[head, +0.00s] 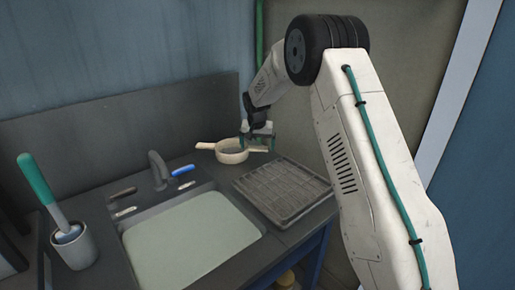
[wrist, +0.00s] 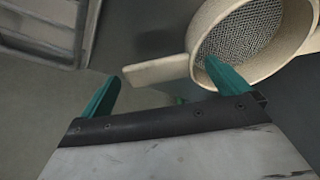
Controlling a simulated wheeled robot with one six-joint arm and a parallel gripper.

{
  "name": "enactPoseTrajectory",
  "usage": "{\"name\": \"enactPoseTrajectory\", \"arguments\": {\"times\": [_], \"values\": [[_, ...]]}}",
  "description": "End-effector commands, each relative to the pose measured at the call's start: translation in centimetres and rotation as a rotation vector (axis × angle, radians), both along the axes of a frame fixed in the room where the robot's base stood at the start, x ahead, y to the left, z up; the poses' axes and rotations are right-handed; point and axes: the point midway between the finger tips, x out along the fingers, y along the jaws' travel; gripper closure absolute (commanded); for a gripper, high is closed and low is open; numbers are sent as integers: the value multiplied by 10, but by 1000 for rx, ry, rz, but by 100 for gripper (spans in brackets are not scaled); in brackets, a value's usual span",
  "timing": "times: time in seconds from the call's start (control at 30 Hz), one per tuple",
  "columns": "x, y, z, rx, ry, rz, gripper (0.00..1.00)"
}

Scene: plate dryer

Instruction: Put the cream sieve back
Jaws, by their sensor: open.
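The cream sieve (head: 232,156) has a round cream rim with a grey mesh and stubs sticking out to either side. It sits on the dark counter behind the drying rack. My gripper (head: 257,138) is over its right side and open. In the wrist view, the sieve (wrist: 238,38) fills the upper right. One of its handles (wrist: 157,70) shows in the gap between the two teal fingers of my gripper (wrist: 165,86). The right finger overlaps the mesh in the picture. I cannot tell whether either finger touches the sieve.
A grey drying rack (head: 283,191) lies empty at the counter's right. A pale sink (head: 190,243) with a tap (head: 158,170) is at its left. A grey cup (head: 74,246) holds a teal-handled brush (head: 40,185). A dark wall panel (head: 120,125) stands behind.

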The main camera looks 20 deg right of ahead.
Motion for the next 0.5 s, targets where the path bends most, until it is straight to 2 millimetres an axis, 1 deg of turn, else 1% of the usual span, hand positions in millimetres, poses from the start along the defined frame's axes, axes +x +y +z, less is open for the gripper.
{"name": "enactPoseTrajectory", "arguments": {"times": [0.03, 0.1, 0.3, 0.4, 0.5], "values": [[-2, 1, 12, 0, -4, 0, 0], [-6, 3, 27, 0, -4, 0, 0], [-16, 9, 68, -1, -3, 1, 0], [-20, 10, 83, -1, -3, 1, 0], [-23, 12, 93, 0, -2, 1, 0]]}}
